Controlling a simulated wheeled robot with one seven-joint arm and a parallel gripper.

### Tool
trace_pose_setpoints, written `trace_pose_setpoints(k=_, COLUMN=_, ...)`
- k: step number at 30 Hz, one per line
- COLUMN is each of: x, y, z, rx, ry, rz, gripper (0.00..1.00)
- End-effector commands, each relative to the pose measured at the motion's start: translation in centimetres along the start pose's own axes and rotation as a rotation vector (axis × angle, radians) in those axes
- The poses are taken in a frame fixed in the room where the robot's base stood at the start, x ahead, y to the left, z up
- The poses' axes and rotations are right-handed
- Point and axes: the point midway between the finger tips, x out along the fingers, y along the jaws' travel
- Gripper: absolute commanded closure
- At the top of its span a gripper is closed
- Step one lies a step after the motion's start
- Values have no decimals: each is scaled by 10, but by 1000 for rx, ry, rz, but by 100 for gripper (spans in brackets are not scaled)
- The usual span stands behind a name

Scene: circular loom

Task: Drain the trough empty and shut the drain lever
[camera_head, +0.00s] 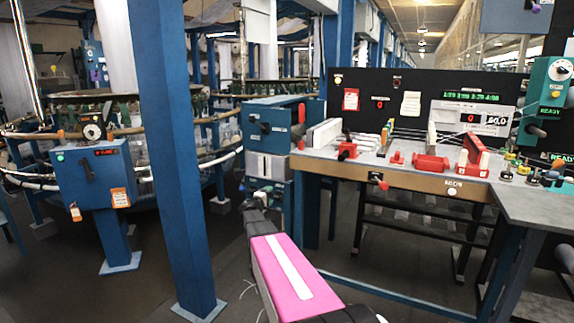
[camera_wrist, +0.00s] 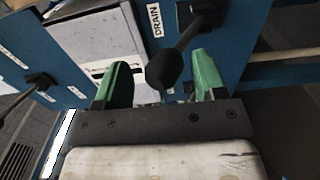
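In the wrist view, a black drain lever (camera_wrist: 187,40) with a round knob hangs from a blue panel beside a white label reading DRAIN. Its knob lies between the two green fingers of my gripper (camera_wrist: 163,82), which are wide apart. I see a gap on each side of the knob, but cannot tell how deep it sits between the fingers. In the head view, my gripper (camera_head: 263,192) is low in front of the blue cabinet (camera_head: 262,132). The drain lever cannot be made out there. I cannot identify the trough or see any liquid level.
Another black lever (camera_wrist: 40,82) is on the blue panel at left in the wrist view. In the head view, a workbench (camera_head: 340,170) with red fixtures stands right of my gripper. A blue post (camera_head: 170,150) and a blue control box (camera_head: 95,175) stand left. Some floor between is clear.

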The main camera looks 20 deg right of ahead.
Motion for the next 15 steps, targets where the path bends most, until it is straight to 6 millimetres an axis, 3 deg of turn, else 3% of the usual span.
trace_pose_setpoints(k=8, x=-5, y=-1, z=0, rx=1, ry=3, rz=-4, gripper=36)
trace_pose_setpoints(k=15, x=-28, y=-1, z=1, rx=0, ry=5, rz=-5, gripper=36)
